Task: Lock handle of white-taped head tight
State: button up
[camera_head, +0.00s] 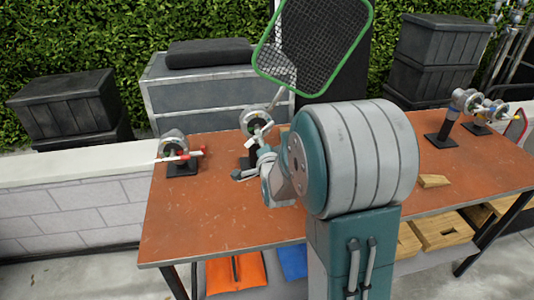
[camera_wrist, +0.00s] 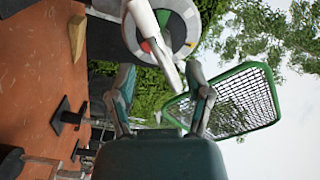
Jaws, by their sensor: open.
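The head with a whitish handle (camera_head: 256,122) stands on a black base near the middle back of the table, just beyond my gripper (camera_head: 250,166). In the wrist view this round grey head (camera_wrist: 183,32) fills the top, with red and green marks on its face. Its pale handle (camera_wrist: 169,68) slants down, and its lower end lies between my open fingers (camera_wrist: 160,80). Whether a finger touches the handle, I cannot tell. My arm hides part of the base in the head view. White tape is hard to make out from the handle's own colour.
A head with a red-marked handle (camera_head: 175,150) stands at the left of the orange-brown table (camera_head: 200,225). More heads (camera_head: 470,103) stand at the back right. A wooden wedge (camera_head: 433,181) lies on the right. A green-framed mesh panel (camera_head: 312,45) rises behind.

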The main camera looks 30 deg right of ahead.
jog(key=v, duration=0.7)
jog(key=shift+s, duration=0.3)
jog(key=w+d+n, duration=0.1)
jog(key=w+n, duration=0.1)
jog(key=w, duration=0.2)
jog(key=w+d+n, duration=0.1)
jog(key=w+n, duration=0.1)
jog(key=w, duration=0.1)
jog(key=w+d+n, duration=0.1)
jog(key=w+n, duration=0.1)
jog(key=w, duration=0.2)
jog(key=shift+w, duration=0.35)
grip_shut()
